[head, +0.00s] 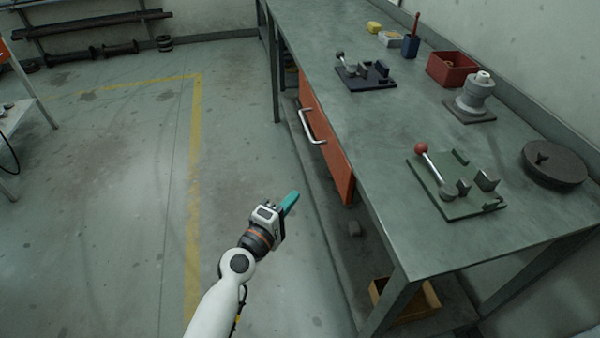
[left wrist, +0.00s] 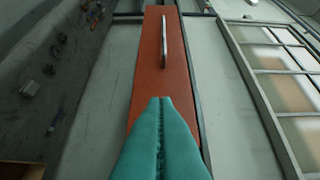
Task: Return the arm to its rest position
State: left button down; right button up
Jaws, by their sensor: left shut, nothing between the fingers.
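My left gripper (head: 290,202) has teal fingers and is in front of the workbench (head: 350,115), left of its edge and apart from it. Its fingers are shut with nothing between them. The left wrist view shows the closed fingers (left wrist: 160,102) pointing toward the orange drawer front (left wrist: 152,75) with its metal handle (left wrist: 163,40). The drawer front also shows in the head view (head: 325,135), with a pale handle. The white left arm comes up from the bottom of the head view. My right gripper is not in view.
On the bench are a green plate fixture with a red-knobbed lever (head: 450,195), a dark fixture (head: 365,72), a grey valve (head: 475,98), a red bin (head: 451,68) and a dark disc (head: 553,164). A wooden box (head: 405,300) sits below. The floor at left (head: 120,200) is clear.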

pick_arm(q)
jog(key=s+a+f+m+g+y+p, duration=0.1)
jog(key=s+a+f+m+g+y, duration=0.3)
jog(key=f, duration=0.6)
jog(key=s+a+f+g+h+p, duration=0.1)
jog(key=s+f+p, duration=0.1)
jog(key=s+f, duration=0.6)
jog(key=s+a+f+m+g+y+p, duration=0.1)
jog(key=s+a+f+m+g+y, duration=0.2)
jog(key=f, duration=0.9)
jog(key=s+a+f+m+g+y+p, duration=0.1)
jog(key=s+a+f+m+g, duration=0.1)
jog(key=s, duration=0.8)
jog(key=s+a+f+m+g+y+p, duration=0.1)
jog(key=s+a+f, duration=0.4)
jog(key=s, duration=0.6)
jog(key=s+a+f+m+g, duration=0.3)
jog(key=s+f, duration=0.3)
jog(key=s, duration=0.4)
jog(key=shift+s+a+m+g+y+p, duration=0.3)
jog(key=shift+m+g+y+p, duration=0.1)
jog(key=shift+m, duration=0.4)
